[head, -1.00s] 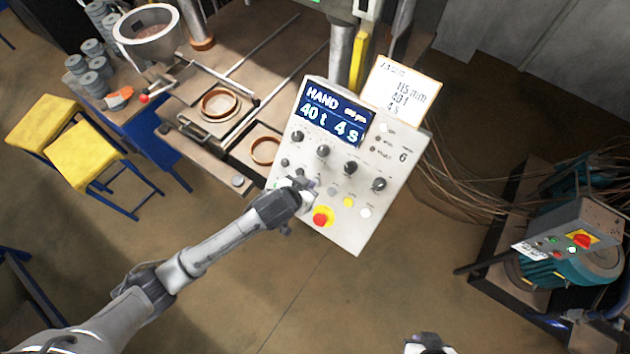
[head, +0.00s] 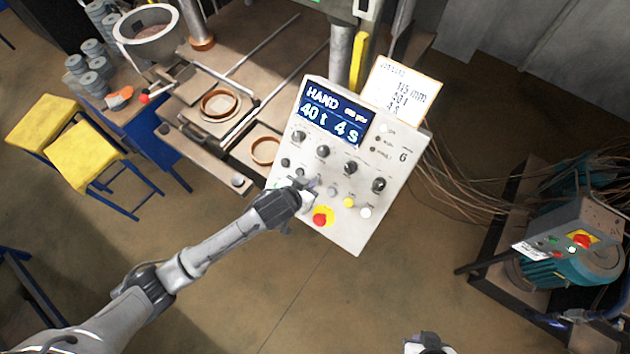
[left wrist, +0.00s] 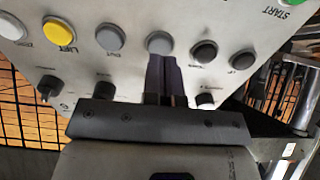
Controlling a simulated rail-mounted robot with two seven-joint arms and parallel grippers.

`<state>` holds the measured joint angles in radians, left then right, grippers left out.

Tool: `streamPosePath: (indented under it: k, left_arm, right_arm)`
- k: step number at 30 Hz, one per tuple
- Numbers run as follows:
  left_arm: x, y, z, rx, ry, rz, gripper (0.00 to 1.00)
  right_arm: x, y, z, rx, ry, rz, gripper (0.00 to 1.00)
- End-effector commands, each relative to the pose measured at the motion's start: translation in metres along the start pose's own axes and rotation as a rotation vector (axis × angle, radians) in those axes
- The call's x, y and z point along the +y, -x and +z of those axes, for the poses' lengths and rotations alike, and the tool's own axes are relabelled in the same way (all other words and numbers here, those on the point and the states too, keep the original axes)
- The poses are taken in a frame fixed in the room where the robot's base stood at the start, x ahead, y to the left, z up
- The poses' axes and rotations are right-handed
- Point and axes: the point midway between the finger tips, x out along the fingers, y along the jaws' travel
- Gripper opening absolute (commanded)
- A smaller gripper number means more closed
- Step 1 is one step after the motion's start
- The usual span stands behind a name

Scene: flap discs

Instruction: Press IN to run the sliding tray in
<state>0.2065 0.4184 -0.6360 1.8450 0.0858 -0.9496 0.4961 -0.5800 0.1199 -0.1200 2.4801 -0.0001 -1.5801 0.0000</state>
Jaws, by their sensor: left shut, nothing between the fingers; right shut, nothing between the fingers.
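The grey control panel (head: 350,225) has a lit display and rows of knobs and buttons. My left gripper (head: 309,187) is shut and empty at the panel's lower left button row. In the left wrist view its fingertips (left wrist: 164,58) lie at a light grey button (left wrist: 160,42), covering the label area below it; whether they touch or press it I cannot tell. The grey OUT button (left wrist: 110,39) is beside it. A tray carrying a ring mould (head: 220,104) is at the press, left of the panel. My right gripper (head: 428,344) barely shows at the bottom edge.
Dark buttons (left wrist: 204,53), a yellow LIFT button (left wrist: 60,34) and the red stop button (head: 320,219) are close by. A card (head: 402,92) stands behind the panel. Cables and a motor unit (head: 570,250) are at right. The floor in front is clear.

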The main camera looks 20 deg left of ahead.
Motion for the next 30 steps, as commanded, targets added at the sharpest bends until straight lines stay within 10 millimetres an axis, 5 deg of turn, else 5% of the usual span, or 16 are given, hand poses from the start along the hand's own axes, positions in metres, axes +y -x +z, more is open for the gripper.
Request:
streamPosePath:
  k: [30]
  left_arm:
    - [-0.0001,-0.0096,0.0000,0.001,0.001,0.000,0.00]
  right_arm:
    - [-0.0017,-0.0047,0.0010,0.001,-0.005,-0.004,0.00]
